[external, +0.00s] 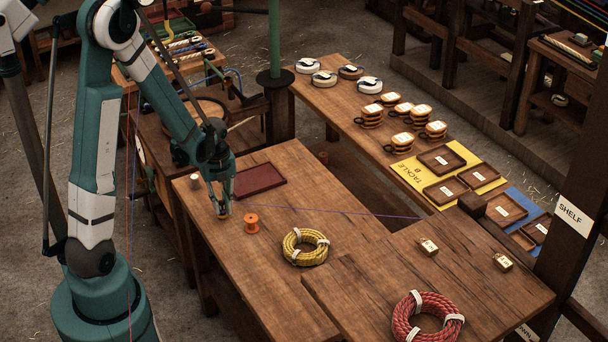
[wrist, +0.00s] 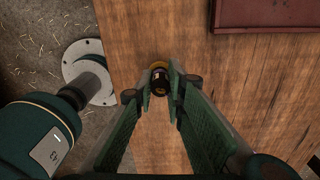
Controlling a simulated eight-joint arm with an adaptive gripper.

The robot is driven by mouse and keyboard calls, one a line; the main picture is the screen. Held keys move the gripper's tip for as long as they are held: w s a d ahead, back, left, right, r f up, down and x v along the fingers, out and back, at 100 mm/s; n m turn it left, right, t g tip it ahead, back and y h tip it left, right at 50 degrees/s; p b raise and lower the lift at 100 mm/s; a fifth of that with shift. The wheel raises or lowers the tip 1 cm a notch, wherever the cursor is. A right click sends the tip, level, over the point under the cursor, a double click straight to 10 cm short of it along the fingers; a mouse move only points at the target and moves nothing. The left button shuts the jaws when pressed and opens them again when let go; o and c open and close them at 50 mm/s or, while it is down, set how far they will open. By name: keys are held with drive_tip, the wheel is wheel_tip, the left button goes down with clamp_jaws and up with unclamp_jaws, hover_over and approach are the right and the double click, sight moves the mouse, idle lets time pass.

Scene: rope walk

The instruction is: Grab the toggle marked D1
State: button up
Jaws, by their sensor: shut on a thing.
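My gripper (external: 222,208) is low over the left end of the near wooden bench. Its fingers are closed around a small dark, round piece with a yellow rim, which shows between the fingertips in the wrist view (wrist: 160,82). No D1 mark can be read on this piece, and the fingers hide part of it. Two small wooden pieces with white tags, one at the middle right (external: 428,247) and one further right (external: 502,262), lie on the bench; their marks are too small to read.
An orange spool (external: 252,224) stands close right of my gripper, with a pale cylinder (external: 194,182) to the left. A dark red tray (external: 260,179) lies behind. A yellow rope coil (external: 305,247) and red rope coil (external: 427,317) lie nearer. A thin purple line crosses the bench.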

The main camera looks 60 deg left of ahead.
sight(219, 203)
drive_tip(key=shift+r, duration=0.15)
drive_tip(key=shift+r+p, duration=1.05)
drive_tip(key=shift+r, duration=3.8)
drive_tip(key=shift+w, duration=0.1)
